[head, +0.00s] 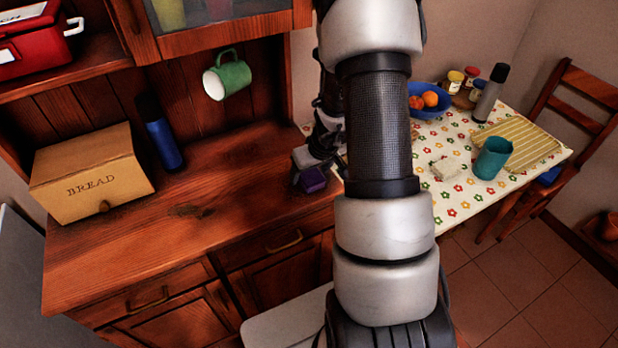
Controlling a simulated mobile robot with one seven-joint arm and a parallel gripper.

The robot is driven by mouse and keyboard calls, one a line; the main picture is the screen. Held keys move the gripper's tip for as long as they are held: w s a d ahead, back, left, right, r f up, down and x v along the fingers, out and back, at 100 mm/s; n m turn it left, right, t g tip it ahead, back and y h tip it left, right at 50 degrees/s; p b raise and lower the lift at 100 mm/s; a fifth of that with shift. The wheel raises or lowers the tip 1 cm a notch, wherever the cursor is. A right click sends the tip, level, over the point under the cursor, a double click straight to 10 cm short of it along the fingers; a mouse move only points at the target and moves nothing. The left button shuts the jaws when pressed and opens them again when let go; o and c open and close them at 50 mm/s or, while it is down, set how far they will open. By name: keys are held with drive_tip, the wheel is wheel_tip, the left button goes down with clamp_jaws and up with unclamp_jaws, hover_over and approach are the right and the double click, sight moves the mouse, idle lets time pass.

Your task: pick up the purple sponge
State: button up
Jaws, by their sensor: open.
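The purple sponge (313,181) lies on the wooden counter near its right end, partly hidden by my gripper. My gripper (316,170) is open and low over the counter, right at the sponge. One fingertip shows at the sponge's left side. My arm hides much of the gripper's right side, so I cannot tell whether the fingers touch the sponge.
A bread box (92,178) and a blue bottle (160,137) stand at the counter's left. A green mug (227,77) hangs above. To the right, a table (465,205) holds a teal cup (492,158) and a fruit bowl (427,113). The middle counter is clear.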

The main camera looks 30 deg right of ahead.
sight(310, 174)
drive_tip(key=c, duration=1.1)
drive_tip(key=shift+r, duration=0.1)
wheel_tip(310, 174, up, 10)
drive_tip(key=p, duration=0.5)
